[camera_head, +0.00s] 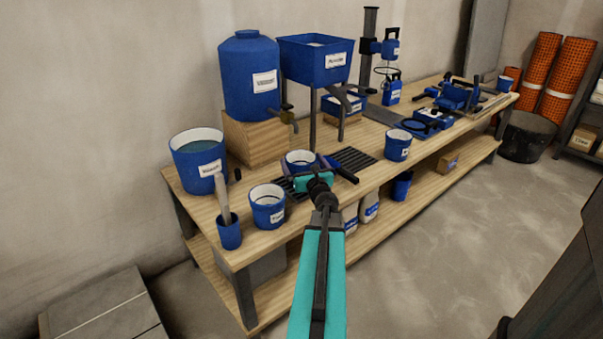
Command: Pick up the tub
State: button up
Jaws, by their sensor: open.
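Several blue tubs with white rims and white labels stand on the wooden bench, and I cannot tell which one is meant. One tub (300,157) stands on a dark slatted grate, partly hidden behind my gripper. Another tub (267,207) stands near the front edge, left of my gripper. A third tub (398,146) stands to the right, clear of the grate. My gripper (315,167) is open at the tub on the grate, with dark fingers spread to either side of it. Whether they touch it is hidden.
A large bucket of liquid (198,160) and a small cup with a handle sticking out (229,231) stand at the bench's left end. A blue tank (248,72) on a wooden block and a hopper (317,62) on legs rise behind. Blue tools crowd the bench's right part.

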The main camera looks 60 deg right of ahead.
aim_at(297, 153)
jog(key=shift+x, duration=2.6)
jog(key=c, duration=1.8)
